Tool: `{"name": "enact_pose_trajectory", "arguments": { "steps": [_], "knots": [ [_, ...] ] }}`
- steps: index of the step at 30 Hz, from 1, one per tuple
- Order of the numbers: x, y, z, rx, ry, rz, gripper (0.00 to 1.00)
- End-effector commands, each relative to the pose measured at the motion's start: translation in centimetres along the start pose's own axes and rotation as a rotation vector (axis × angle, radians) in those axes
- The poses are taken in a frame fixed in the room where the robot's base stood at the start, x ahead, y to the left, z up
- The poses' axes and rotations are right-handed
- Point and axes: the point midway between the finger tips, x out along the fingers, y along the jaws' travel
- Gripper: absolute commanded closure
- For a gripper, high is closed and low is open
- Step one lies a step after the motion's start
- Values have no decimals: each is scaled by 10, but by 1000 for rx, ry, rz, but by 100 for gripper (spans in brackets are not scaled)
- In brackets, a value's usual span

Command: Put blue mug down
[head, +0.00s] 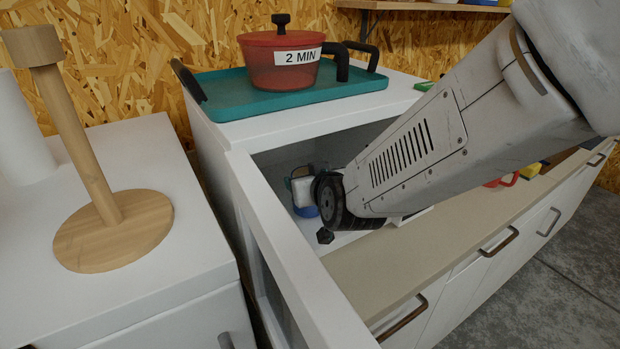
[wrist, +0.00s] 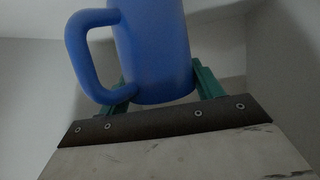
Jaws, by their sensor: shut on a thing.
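The blue mug (wrist: 155,45) fills the upper middle of the wrist view, its handle to the left. My gripper (wrist: 163,78) is shut on it, with a green finger on each side of the mug. In the head view, my arm reaches into the open white cabinet (head: 235,175) under its top. A patch of blue that looks like the mug (head: 305,212) shows low by my wrist, and the rest is hidden. I cannot tell whether the mug touches the cabinet's floor.
A teal tray (head: 225,97) with a red lidded pot (head: 280,68) labelled "2 MIN" stands on the cabinet top. The open door's frame (head: 290,265) borders the opening. A wooden holder (head: 115,228) stands on the left counter. Pale walls surround the mug in the wrist view.

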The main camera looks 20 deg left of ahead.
Motion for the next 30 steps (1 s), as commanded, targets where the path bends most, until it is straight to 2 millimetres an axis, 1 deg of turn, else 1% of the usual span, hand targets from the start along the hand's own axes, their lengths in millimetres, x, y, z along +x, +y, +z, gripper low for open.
{"name": "enact_pose_trajectory", "arguments": {
  "steps": [5, 6, 8, 9, 17, 20, 23, 30],
  "knots": [
    [1, -1, 1, -1, 2, -1, 73],
    [1, -1, 3, -1, 0, -1, 32],
    [1, -2, 2, -1, 1, -2, 15],
    [1, -2, 2, -1, 0, -3, 13],
    [1, -2, 2, -1, 1, -3, 13],
    [-4, -2, -1, -2, 1, -4, 13],
    [-18, -3, -2, -2, 2, -4, 13],
    [-69, -2, -2, -2, 4, -4, 13]
  ]
}}
